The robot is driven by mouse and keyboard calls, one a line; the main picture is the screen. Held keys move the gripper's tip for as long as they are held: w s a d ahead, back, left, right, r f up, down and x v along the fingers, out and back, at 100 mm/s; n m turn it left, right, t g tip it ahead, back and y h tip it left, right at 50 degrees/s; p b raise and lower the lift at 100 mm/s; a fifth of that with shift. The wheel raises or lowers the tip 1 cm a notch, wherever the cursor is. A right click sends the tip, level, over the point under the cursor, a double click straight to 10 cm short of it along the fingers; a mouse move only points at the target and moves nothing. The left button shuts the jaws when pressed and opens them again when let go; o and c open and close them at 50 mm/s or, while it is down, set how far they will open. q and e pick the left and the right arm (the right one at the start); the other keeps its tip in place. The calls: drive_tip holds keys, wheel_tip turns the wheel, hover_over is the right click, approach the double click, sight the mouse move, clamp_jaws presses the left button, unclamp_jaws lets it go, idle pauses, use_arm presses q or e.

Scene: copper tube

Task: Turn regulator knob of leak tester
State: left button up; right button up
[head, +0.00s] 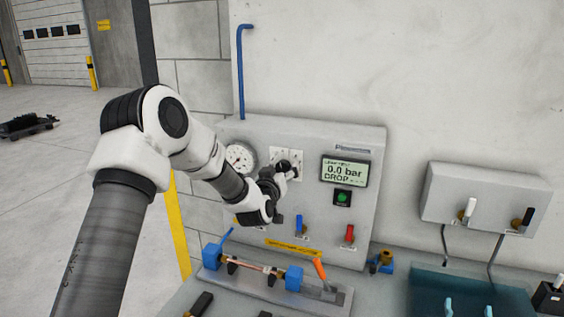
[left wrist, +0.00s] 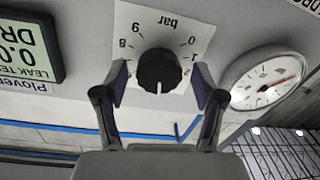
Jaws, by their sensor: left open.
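The leak tester (head: 345,140) is a grey panel on the wall in the head view, with a screen (head: 345,172) reading 0.0 bar. Its black regulator knob (left wrist: 159,70) sits on a white bar scale (left wrist: 192,22) in the left wrist view. My left gripper (left wrist: 161,84) is open, with one finger on each side of the knob and visible gaps between. In the head view my left gripper (head: 285,170) is at the knob and partly hides it and its scale. The right gripper is not in view.
A round gauge (head: 240,157) is beside the knob. Below are a green button (head: 343,198), a blue lever (head: 299,226) and a red lever (head: 349,234). A copper tube (head: 250,265) lies in a fixture on the bench. A grey box (head: 485,199) is at right.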

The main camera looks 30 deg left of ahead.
use_arm(q)
drive_tip(key=shift+w, duration=0.5)
drive_tip(key=shift+s, duration=0.1)
drive_tip(key=shift+c, duration=0.7)
drive_tip(key=c, duration=1)
drive_tip(key=shift+f+b, duration=0.15)
drive_tip(key=shift+b, duration=0.55)
drive_tip(key=shift+n, duration=0.3)
drive_tip(key=shift+r, duration=0.25)
drive_tip(key=o, duration=1.1)
drive_tip(key=shift+a+f, duration=0.1)
drive_tip(key=shift+o, duration=0.2)
